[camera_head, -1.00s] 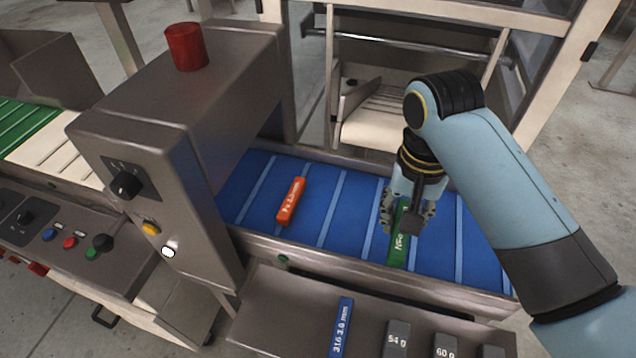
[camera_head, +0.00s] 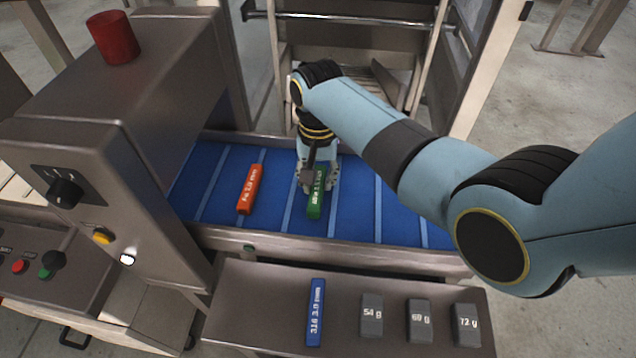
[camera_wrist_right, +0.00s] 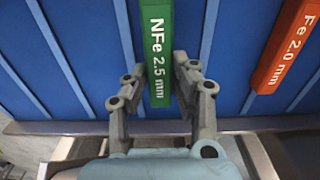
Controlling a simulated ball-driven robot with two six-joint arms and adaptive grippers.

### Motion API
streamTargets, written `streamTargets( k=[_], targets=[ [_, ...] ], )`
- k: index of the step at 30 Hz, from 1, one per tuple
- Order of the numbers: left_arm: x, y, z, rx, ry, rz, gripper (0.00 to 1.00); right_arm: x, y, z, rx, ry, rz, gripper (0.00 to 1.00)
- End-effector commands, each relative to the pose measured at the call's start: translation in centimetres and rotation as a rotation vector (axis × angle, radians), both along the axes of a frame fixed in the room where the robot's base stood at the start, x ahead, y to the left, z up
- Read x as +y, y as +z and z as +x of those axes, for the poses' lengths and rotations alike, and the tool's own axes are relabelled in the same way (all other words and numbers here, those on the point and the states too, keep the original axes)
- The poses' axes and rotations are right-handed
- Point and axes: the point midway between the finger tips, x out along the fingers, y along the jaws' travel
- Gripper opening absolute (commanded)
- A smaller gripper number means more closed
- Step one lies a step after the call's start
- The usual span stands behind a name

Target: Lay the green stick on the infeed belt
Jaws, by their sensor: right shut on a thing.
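The green stick (camera_head: 315,205), marked NFe 2.5 mm, is at the blue infeed belt (camera_head: 352,205), lined up roughly with the belt's slats. My right gripper (camera_head: 318,185) is shut on it from above. The right wrist view shows the green stick (camera_wrist_right: 159,50) between the two fingers (camera_wrist_right: 168,92), with the blue belt close behind it. I cannot tell whether its underside touches the belt. An orange stick (camera_head: 250,189), marked Fe 2.0 mm, lies on the belt to the left of the green one. My left gripper is out of view.
A grey detector housing (camera_head: 120,130) with a red beacon (camera_head: 113,37) straddles the belt at left. In front, a grey shelf (camera_head: 262,300) holds a blue stick (camera_head: 316,312) and several grey weights (camera_head: 420,320). The belt right of the green stick is clear.

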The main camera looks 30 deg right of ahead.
Motion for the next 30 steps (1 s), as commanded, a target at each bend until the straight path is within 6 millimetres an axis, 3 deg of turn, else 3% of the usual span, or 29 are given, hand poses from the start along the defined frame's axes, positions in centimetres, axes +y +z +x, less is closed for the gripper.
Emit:
streamTargets(
  k=[3, 14, 15, 20, 30],
  targets=[
    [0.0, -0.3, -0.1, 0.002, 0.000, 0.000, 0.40, 0.0, -1.4, 0.0, 0.000, 0.000, 0.000, 0.00],
    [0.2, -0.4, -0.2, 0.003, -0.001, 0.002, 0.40, 0.0, -1.8, 0.0, -0.001, 0.000, 0.000, 0.00],
    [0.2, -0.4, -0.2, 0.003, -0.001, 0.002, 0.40, 0.0, -1.8, 0.0, -0.001, 0.000, 0.000, 0.28],
    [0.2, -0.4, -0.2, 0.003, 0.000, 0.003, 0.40, 0.0, -1.8, 0.0, -0.001, 0.000, 0.000, 0.48],
    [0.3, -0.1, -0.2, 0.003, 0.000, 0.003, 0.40, 0.0, -1.2, 0.0, -0.002, 0.000, 0.000, 0.48]
  ],
)
